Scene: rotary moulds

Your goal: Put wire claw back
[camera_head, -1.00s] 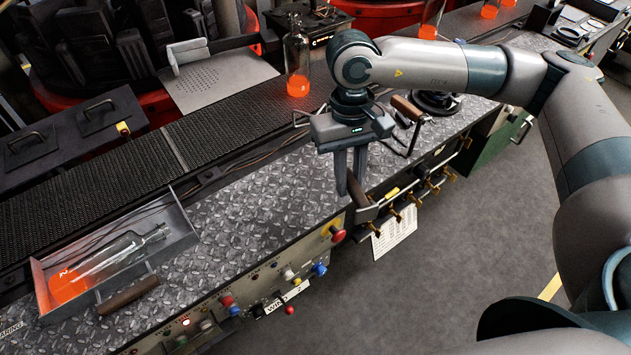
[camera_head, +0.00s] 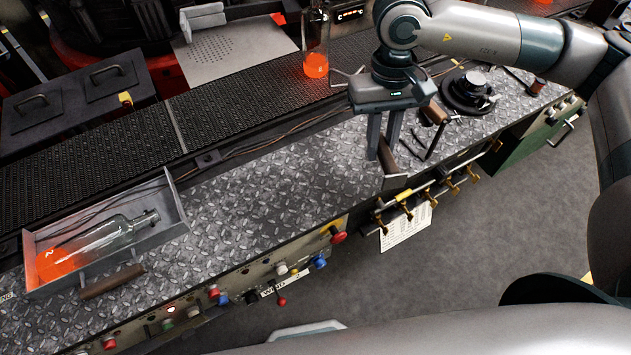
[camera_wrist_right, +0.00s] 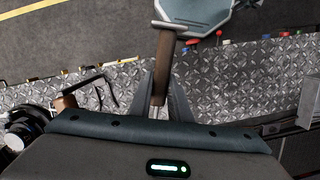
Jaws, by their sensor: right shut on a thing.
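My right gripper (camera_head: 383,150) is above the front part of the metal bench, shut on a brown-handled tool (camera_head: 388,163) with a grey metal end. The brown handle also shows between the fingers in the right wrist view (camera_wrist_right: 160,75), with its metal end pointing away from the gripper. Beside and behind the gripper, a dark bent-wire tool with its own brown handle (camera_head: 434,111) is partly hidden by the gripper; its wires also show in the right wrist view (camera_wrist_right: 103,88). I cannot tell for sure which tool is the wire claw. My left gripper is out of view.
A grey tray (camera_head: 183,208) at left holds a bottle with an orange base (camera_head: 110,238). Another bottle (camera_head: 316,62) stands on the dark conveyor (camera_head: 235,100). A round black fixture (camera_head: 468,92) is right of the gripper. Knobs and brass valves line the bench front. The middle bench plate is clear.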

